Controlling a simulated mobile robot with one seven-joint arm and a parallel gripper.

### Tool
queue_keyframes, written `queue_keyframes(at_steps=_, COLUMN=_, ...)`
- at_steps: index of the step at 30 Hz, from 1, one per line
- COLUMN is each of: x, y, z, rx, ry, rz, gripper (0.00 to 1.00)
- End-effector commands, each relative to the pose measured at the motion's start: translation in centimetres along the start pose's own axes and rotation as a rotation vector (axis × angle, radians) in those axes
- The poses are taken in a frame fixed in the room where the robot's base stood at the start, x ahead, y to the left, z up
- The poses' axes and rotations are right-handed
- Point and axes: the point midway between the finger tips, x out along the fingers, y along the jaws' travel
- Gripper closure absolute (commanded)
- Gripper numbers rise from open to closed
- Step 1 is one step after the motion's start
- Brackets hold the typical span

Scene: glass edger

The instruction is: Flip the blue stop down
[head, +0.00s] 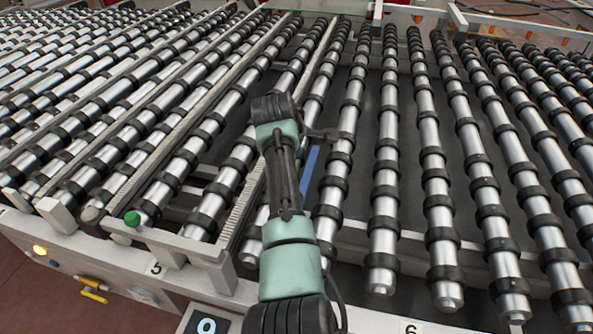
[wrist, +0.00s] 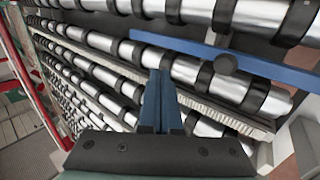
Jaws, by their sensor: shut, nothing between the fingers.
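The blue stop is a long flat blue bar (head: 309,172) among the rollers, just right of my forearm in the head view. In the head view my arm hides the fingers.
Rows of metal rollers with black rings (head: 385,190) fill the conveyor on both sides. A pale toothed rail (head: 240,205) runs left of my arm. A green button (head: 132,218) and a yellow handle (head: 94,290) are at the front left. Red railing (wrist: 35,80) stands left in the wrist view.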

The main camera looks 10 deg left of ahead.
Motion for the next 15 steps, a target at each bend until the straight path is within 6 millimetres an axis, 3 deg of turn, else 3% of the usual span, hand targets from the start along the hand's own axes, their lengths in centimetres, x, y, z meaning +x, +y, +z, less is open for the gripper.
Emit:
queue_keyframes(at_steps=6, x=-1.9, y=1.5, z=0.0, rx=0.000, ry=0.000, rz=0.003, gripper=1.00)
queue_keyframes(at_steps=15, x=-2.3, y=1.7, z=0.0, rx=0.000, ry=0.000, rz=0.001, gripper=1.00)
